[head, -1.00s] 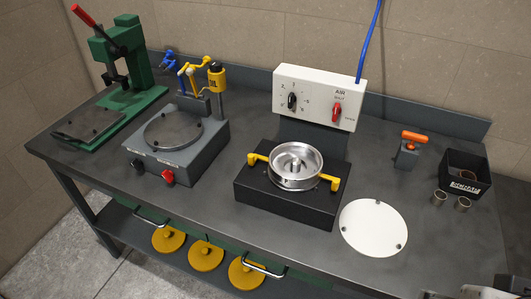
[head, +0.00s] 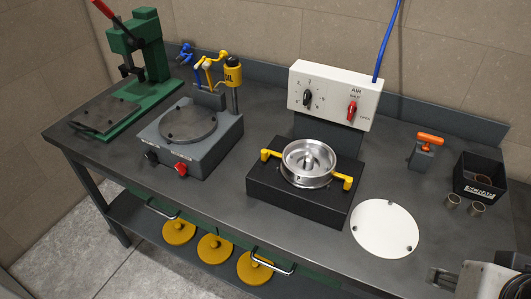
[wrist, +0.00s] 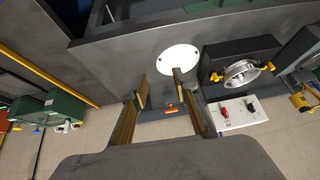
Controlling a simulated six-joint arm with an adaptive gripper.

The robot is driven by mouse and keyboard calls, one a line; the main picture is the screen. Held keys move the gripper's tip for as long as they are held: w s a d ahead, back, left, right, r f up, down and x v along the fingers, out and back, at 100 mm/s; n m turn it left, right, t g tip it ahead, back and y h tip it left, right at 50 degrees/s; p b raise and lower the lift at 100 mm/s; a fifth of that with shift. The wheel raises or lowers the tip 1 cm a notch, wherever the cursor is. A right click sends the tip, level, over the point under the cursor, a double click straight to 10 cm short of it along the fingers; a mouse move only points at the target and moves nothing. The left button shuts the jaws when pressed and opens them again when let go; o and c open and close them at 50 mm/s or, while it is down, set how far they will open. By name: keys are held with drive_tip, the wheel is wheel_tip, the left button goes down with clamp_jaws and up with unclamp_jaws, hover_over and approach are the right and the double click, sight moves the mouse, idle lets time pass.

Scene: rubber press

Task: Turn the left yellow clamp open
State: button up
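The left yellow clamp (head: 269,155) sits at the upper left of the black press base (head: 268,191), beside the round silver metal mould (head: 308,176). The other yellow clamp (head: 342,181) is at the mould's right. In the wrist view, turned about, the left clamp (wrist: 268,67) is on the right of the mould (wrist: 242,72). My gripper (wrist: 160,80) is open and empty, its two fingers apart. In the head view my gripper (head: 445,277) is at the lower right corner, well away from the press and touching neither clamp.
A white control box (head: 333,96) with a blue hose stands behind the press. A white disc (head: 385,228), an orange-handled tool (head: 427,141), a black box (head: 480,176) and small metal rings are on the right. A grey hotplate unit (head: 190,148) and green press (head: 145,60) stand left.

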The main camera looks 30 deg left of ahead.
drive_tip(key=w+a+r+n+t+y, duration=0.1)
drive_tip(key=w+a+r+t+y, duration=0.25)
drive_tip(key=w+a, duration=1.15)
drive_tip(key=m+t+h, duration=0.2)
drive_tip(key=t, duration=0.4)
hover_over(263, 156)
drive_tip(key=s+d, duration=0.1)
drive_tip(key=s, duration=0.1)
wheel_tip(263, 156, down, 12)
drive_tip(key=shift+d+r, duration=0.1)
drive_tip(key=shift+r, duration=0.1)
drive_tip(key=shift+t+h, duration=0.85)
drive_tip(key=s+f, duration=0.2)
drive_tip(key=s+a+f, duration=0.1)
drive_tip(key=f, duration=0.1)
drive_tip(key=shift+s+a+f, duration=0.15)
drive_tip(key=shift+s, duration=0.25)
drive_tip(key=shift+s+f+h, duration=0.3)
drive_tip(key=shift+s+f, duration=0.1)
drive_tip(key=shift+s, duration=0.2)
drive_tip(key=shift+w, duration=0.1)
drive_tip(key=shift+w, duration=3.85)
drive_tip(key=shift+c, duration=0.5)
